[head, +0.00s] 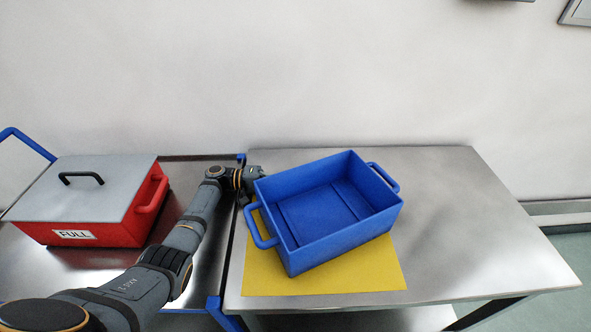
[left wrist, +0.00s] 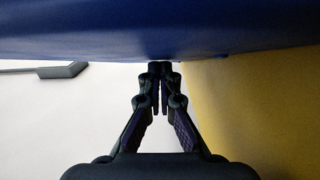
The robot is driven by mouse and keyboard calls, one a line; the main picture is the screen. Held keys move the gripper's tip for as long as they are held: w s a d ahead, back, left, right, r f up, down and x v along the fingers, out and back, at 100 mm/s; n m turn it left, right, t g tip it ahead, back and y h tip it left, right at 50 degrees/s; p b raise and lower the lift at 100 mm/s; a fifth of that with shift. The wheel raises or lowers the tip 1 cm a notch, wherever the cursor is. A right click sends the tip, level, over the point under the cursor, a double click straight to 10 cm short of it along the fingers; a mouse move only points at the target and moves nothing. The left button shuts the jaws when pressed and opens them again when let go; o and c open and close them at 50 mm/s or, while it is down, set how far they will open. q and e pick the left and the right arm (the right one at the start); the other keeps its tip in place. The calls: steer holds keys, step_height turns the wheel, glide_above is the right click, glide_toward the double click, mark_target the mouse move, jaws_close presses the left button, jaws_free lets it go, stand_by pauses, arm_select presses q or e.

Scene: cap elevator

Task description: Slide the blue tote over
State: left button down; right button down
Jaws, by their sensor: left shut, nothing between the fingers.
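The blue tote (head: 345,241) is open and empty, with a loop handle at each end. It sits at an angle, partly on the yellow mat (head: 325,281), and covers much of its back part. My left gripper (head: 259,174) is at the tote's back left corner, its fingertips partly hidden there. In the left wrist view the fingers (left wrist: 160,72) are shut with nothing between them, right by the tote's blue wall (left wrist: 160,30). I cannot tell whether they touch it. My right gripper is out of view.
The mat lies on a steel table (head: 480,220) whose right part is clear. On the left, a cart (head: 90,262) with blue handles carries a red box (head: 110,233) marked FULL under a grey lid (head: 85,190) with a black handle. A pale wall (head: 300,80) stands behind.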

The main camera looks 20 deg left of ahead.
arm_select(q)
steer(key=shift+a, duration=0.15)
steer(key=v, duration=0.7)
steer(key=shift+a, duration=0.1)
